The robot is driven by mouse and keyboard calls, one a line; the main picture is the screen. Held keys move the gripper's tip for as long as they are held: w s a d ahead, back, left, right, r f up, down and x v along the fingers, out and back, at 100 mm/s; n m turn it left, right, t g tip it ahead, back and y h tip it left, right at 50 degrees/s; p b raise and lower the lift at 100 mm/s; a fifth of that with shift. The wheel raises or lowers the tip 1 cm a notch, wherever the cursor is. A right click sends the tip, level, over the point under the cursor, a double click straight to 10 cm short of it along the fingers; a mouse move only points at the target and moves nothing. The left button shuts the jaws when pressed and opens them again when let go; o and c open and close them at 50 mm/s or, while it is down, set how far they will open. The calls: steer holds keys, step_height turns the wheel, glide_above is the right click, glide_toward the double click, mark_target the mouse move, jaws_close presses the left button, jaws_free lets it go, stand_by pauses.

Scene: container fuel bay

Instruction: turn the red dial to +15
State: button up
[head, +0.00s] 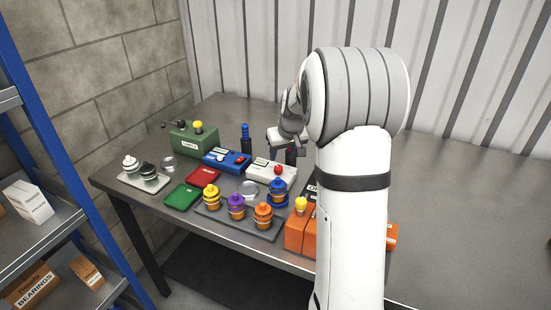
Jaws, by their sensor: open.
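A white box (262,175) stands on the grey table, with a small red knob (278,169) on its top. A blue box (218,164) just left of it also carries a small red knob (240,160) and a pale one. Which of these is the red dial I cannot tell for sure, and their markings are too small to read. My gripper (288,150) is open, above and behind the white box, apart from the red knobs as far as I can see. My arm hides part of the table to the right of it.
A green box (187,140) with a crank is at the back left. Red and green flat pieces lie nearby. Orange boxes (299,232) stand front right. The table's right side is clear.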

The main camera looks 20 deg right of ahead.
mark_target(278, 167)
steer(key=p+x, duration=0.1)
steer(key=x, duration=0.6)
steer(key=shift+w+f, duration=0.25)
steer(key=shift+f, duration=0.05)
steer(key=c, duration=0.9)
steer(key=shift+a, duration=0.2)
steer(key=shift+c, duration=0.4)
steer(key=shift+d, duration=0.1)
